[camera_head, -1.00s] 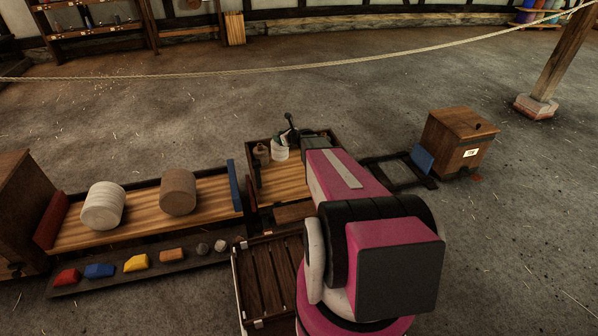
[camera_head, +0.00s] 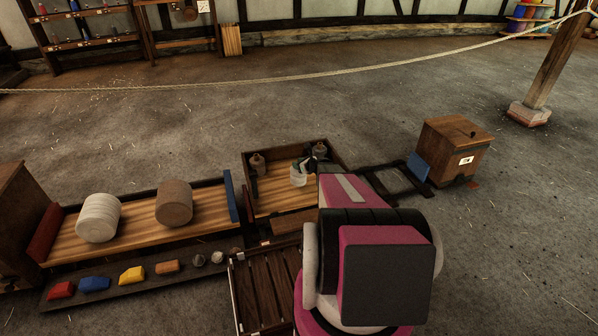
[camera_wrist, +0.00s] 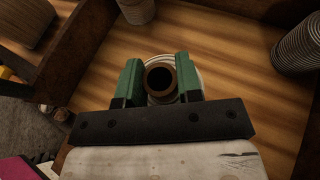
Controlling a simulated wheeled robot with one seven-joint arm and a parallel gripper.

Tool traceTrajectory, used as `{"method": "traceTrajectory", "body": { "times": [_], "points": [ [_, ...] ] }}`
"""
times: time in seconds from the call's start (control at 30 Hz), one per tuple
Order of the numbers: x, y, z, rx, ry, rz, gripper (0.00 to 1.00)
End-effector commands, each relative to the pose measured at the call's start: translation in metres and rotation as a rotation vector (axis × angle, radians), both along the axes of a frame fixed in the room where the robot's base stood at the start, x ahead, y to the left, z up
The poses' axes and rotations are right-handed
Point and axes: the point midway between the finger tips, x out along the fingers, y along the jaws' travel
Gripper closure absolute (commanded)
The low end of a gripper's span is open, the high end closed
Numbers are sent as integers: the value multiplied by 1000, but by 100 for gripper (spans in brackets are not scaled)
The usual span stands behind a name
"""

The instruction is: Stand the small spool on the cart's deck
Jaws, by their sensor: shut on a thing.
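The small spool (camera_wrist: 160,80) shows from above in the wrist view, a brown tube with a dark hole and a pale rim around it. My gripper (camera_wrist: 160,84) has its two green fingers closed on either side of it. In the head view, the pale spool (camera_head: 298,178) stands upright inside a low-walled wooden bed (camera_head: 272,202), with my gripper (camera_head: 303,164) at its top. I cannot tell whether its base touches the boards. Which part is the cart is not certain; a slatted wooden platform (camera_head: 265,290) lies in front of the bed.
A brown spool (camera_head: 257,163) and a dark one (camera_head: 320,150) stand at the bed's back. A ribbed spool (camera_wrist: 300,48) is right in the wrist view. Two large spools (camera_head: 98,218) lie on the left bench. A wooden box (camera_head: 455,150) stands right.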

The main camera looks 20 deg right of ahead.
Motion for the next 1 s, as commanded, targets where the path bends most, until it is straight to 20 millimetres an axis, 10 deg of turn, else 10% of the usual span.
{"method": "traceTrajectory", "body": {
  "times": [0.8, 0.83, 0.9, 1.0],
  "points": [
    [-1, -2, -44, 0, 0, 1, 100],
    [-1, -2, -45, 0, 0, 0, 64],
    [-1, -2, -45, 0, 0, 0, 42],
    [-1, -2, -44, 0, 0, 0, 42]
  ]
}}
